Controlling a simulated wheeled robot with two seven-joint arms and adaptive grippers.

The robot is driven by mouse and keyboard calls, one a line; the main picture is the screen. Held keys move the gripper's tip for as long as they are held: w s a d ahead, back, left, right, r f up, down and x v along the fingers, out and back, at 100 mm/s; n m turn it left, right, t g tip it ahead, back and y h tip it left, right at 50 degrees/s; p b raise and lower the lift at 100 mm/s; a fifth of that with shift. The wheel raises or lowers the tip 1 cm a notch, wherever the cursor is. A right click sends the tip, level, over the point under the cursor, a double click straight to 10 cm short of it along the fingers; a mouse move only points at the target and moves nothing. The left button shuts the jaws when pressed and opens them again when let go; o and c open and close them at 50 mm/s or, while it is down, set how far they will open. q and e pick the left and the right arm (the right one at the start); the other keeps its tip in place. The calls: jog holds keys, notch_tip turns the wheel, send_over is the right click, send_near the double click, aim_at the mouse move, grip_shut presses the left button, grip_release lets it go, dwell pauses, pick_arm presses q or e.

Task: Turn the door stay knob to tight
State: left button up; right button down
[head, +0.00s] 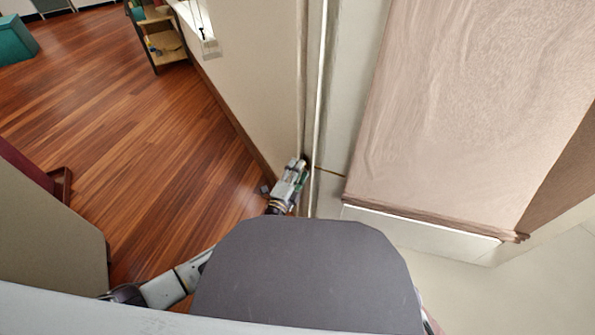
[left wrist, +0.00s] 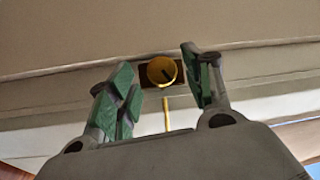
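The door stay knob (left wrist: 161,71) is a round yellow knob with a dark mark on its face, on a dark plate (left wrist: 147,76) in the left wrist view. A thin brass rod (left wrist: 167,115) runs from below it; a thin rod (head: 330,173) also shows in the head view. My left gripper (left wrist: 157,70) is open, with its green-padded fingers on either side of the knob and visible gaps to both. In the head view my left gripper (head: 302,164) is at the wall edge, and the knob is hidden there. My right gripper is not in view.
A beige wall (head: 250,75) stands just left of the gripper. A large pale panel (head: 460,110) hangs at the right. A small shelf (head: 160,40) stands at the back left. The wooden floor (head: 130,130) is open at the left.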

pick_arm(q)
jog(key=v, duration=1.2)
dwell(0.5)
jog(key=shift+w, duration=0.1)
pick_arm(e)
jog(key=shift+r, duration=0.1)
pick_arm(q)
jog(key=a+r+g+h+p, duration=0.1)
jog(key=p, duration=0.4)
jog(key=a+r+g+p, duration=0.1)
jog(key=r+g+p, duration=0.1)
jog(key=p, duration=0.4)
jog(key=a+r+n+g+h+p, duration=0.1)
jog(key=a+r+g+p, duration=0.1)
jog(key=p, duration=0.3)
jog(key=shift+w+h, duration=0.15)
jog(key=shift+h, duration=0.15)
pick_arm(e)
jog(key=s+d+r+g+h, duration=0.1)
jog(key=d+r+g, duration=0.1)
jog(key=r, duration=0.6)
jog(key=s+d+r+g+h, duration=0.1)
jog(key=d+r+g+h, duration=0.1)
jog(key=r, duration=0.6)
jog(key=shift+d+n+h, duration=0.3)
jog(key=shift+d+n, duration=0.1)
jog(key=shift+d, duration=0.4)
